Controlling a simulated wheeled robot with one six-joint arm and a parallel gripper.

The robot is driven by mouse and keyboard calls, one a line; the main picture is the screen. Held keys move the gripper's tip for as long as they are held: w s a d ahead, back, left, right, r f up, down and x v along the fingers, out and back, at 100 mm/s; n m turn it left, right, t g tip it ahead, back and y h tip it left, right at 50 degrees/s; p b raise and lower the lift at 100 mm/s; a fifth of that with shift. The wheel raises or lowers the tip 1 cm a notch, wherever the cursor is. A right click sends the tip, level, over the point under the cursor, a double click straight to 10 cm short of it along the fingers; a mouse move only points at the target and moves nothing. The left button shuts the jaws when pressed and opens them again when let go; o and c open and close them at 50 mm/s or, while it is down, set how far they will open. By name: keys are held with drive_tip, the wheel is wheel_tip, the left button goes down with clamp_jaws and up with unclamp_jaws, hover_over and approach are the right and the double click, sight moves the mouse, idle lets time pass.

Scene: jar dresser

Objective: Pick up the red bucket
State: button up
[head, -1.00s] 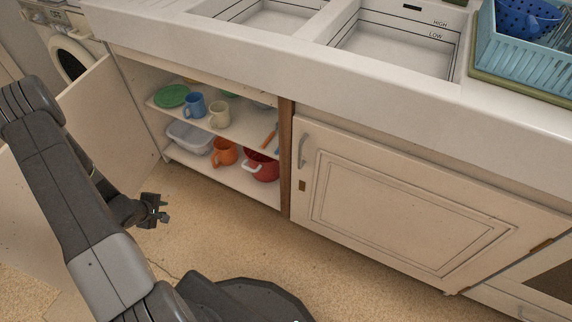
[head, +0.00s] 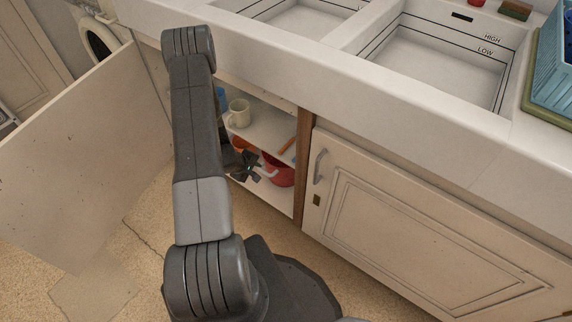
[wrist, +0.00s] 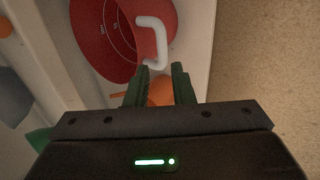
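The red bucket (head: 281,173) with a white handle sits on the lower shelf of the open cabinet, partly behind my gripper. In the wrist view the red bucket (wrist: 95,30) fills the upper middle, and its white handle (wrist: 163,42) is just beyond my fingertips. My gripper (head: 250,168) is at the cabinet opening, left of the bucket. In the wrist view my gripper (wrist: 160,75) is open, with a gap between its fingers. An orange item (wrist: 160,92) shows beyond that gap. I cannot tell whether a finger touches the handle.
A cream mug (head: 239,113) stands on the upper shelf. An orange mug (head: 243,145) is on the lower shelf, partly hidden by my arm. The open door (head: 90,150) is on the left, a closed door (head: 430,230) on the right. The sink counter (head: 300,65) overhangs the shelves.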

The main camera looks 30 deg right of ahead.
sight(263, 171)
drive_tip(key=x, duration=0.4)
drive_tip(key=shift+f+b, duration=0.15)
drive_tip(key=shift+b, duration=0.25)
drive_tip(key=b+x, duration=0.2)
drive_tip(key=x, duration=0.3)
drive_tip(key=shift+w+a+f, duration=0.1)
drive_tip(key=shift+w+f, duration=0.05)
drive_tip(key=shift+f, duration=0.1)
drive_tip(key=shift+r, duration=0.1)
clamp_jaws()
